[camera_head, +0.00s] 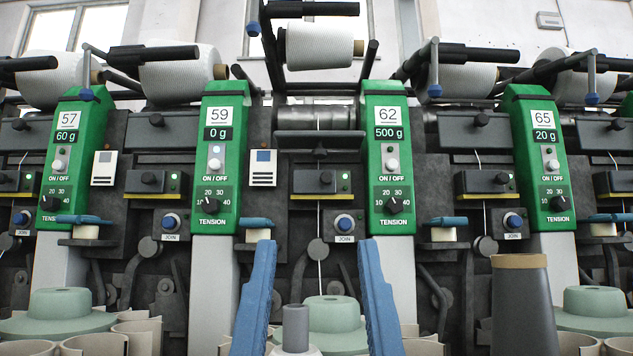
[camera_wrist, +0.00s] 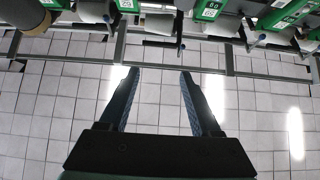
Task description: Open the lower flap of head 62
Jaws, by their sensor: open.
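The green panel of head 62 (camera_head: 388,160) stands right of centre in the head view, marked 62 and 500 g. A blue-topped flap (camera_head: 447,221) is low beside its right edge, and a similar blue-topped flap (camera_head: 256,222) is low in the bay to its left. Both look level. I cannot tell which is the lower flap of head 62. My gripper (camera_head: 316,243) is open and empty, its blue fingers pointing up in front of the bay between panels 59 and 62. In the wrist view my gripper (camera_wrist: 158,73) is open over tiled floor, apart from the machine.
Green panels 59 (camera_head: 215,160), 57 (camera_head: 66,165) and 65 (camera_head: 543,165) flank this one. White yarn cones (camera_head: 320,46) hang above. A dark cone (camera_head: 523,305) stands at the lower right. A rail (camera_wrist: 85,62) crosses the wrist view; floor is clear below it.

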